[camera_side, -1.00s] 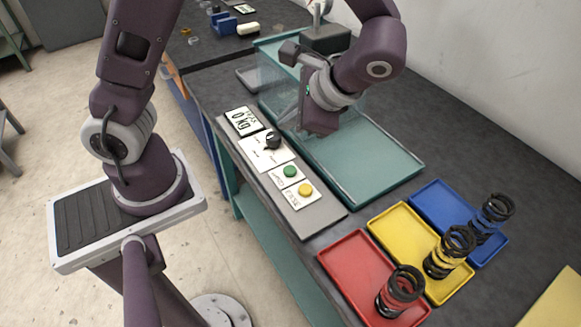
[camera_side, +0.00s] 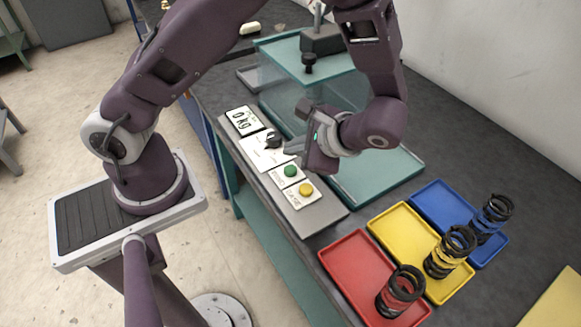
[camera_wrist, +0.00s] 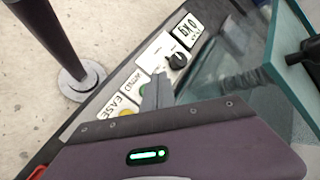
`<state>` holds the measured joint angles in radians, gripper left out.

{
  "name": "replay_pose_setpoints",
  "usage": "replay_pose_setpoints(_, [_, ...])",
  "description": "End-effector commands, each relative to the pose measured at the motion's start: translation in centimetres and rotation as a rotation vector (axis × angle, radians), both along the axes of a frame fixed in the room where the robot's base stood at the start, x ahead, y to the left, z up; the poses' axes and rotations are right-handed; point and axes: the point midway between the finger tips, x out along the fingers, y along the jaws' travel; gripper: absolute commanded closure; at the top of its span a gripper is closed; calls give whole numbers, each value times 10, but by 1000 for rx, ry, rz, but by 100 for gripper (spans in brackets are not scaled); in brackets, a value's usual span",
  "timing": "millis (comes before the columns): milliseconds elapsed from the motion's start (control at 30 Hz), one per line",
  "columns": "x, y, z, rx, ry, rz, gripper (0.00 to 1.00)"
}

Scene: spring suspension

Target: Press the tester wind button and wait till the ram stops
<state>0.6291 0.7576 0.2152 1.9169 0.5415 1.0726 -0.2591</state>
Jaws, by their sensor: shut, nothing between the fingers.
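The green wind button (camera_side: 291,171) sits on the tester's control panel, between the black knob (camera_side: 272,140) and the yellow ease button (camera_side: 306,189). In the wrist view the green button (camera_wrist: 143,90) is partly hidden by the fingers. My gripper (camera_side: 289,151) is shut and empty. Its fingertips are above the panel, close to the green button and on its knob side; contact cannot be made out. The display (camera_side: 241,121) reads 0 kg. The black ram (camera_side: 308,63) hangs under the tester's head, inside the clear guard.
Red (camera_side: 340,252), yellow (camera_side: 392,222) and blue (camera_side: 432,197) trays with black coil springs stand at the right. The teal tester base (camera_side: 395,170) lies beside the panel. The dark bench behind the trays is clear.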

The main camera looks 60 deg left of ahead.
Motion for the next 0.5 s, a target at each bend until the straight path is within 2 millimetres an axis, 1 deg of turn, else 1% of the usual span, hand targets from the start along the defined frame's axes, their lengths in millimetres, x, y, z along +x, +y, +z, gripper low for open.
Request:
replay_pose_setpoints(100, [0, 0, -14, 2, 2, -1, 100])
replay_pose_setpoints(200, [0, 0, -22, 1, 1, -1, 100])
replay_pose_setpoints(333, [0, 0, -27, 0, 0, 0, 100])
replay_pose_setpoints(500, [0, 0, -27, -1, -1, -1, 100])
